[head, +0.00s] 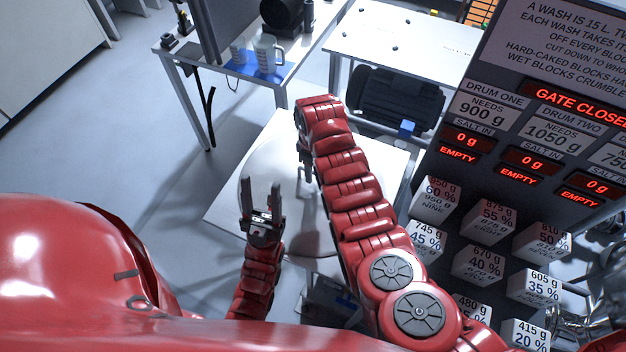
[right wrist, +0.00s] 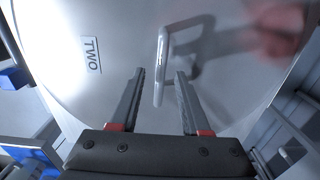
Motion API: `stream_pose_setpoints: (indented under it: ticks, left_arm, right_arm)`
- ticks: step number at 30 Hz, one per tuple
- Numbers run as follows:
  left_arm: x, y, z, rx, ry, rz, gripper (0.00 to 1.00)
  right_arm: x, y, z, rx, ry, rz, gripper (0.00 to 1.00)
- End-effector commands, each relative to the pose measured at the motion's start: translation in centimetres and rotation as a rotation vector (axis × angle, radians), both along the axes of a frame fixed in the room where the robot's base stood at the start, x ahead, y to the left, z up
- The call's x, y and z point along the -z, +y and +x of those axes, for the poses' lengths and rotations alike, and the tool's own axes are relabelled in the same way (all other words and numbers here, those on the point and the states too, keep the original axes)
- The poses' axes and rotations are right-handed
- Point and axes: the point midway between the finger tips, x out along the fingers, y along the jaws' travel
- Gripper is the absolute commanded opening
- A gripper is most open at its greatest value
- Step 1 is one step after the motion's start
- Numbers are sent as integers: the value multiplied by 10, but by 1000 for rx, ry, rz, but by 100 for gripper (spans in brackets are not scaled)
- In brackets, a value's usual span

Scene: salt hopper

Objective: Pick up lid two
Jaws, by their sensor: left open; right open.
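Lid two is a large pale metal disc (head: 270,163) in the middle of the head view, partly covered by my arms. In the right wrist view the lid (right wrist: 115,90) fills most of the picture, with a "TWO" label (right wrist: 91,55) and a bent bar handle (right wrist: 160,62). My right gripper (right wrist: 161,75) is open over the lid. The handle's near end shows between its fingers; whether it touches them I cannot tell. In the head view my right gripper (head: 305,165) is partly hidden by its arm. My left gripper (head: 261,187) is open and empty, over the lid's near left part.
A bench with measuring jugs (head: 266,52) stands at the back left. A white table (head: 400,38) stands behind. At right, a dark panel (head: 480,185) carries drum displays and several labelled white blocks (head: 436,200). Grey floor (head: 130,150) is clear at left.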

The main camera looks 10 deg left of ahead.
Motion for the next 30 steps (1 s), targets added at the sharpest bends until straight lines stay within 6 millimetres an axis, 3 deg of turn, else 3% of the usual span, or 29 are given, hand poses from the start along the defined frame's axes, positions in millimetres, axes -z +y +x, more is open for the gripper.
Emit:
stream_pose_setpoints:
  ticks: [6, 16, 24, 30]
  left_arm:
    - [-2, 0, 0, 0, 0, 0, 50]
    - [-2, 0, 0, 0, 1, 0, 50]
    - [-2, 0, 0, 0, 1, 0, 50]
    - [-2, 0, 0, 0, 1, 0, 50]
  right_arm:
    - [14, -1, -1, 1, 2, -2, 47]
    - [17, -1, 0, 1, 0, 0, 47]
    - [17, -1, 0, 1, 0, 0, 0]
    - [17, -1, -1, 1, 0, 0, 0]
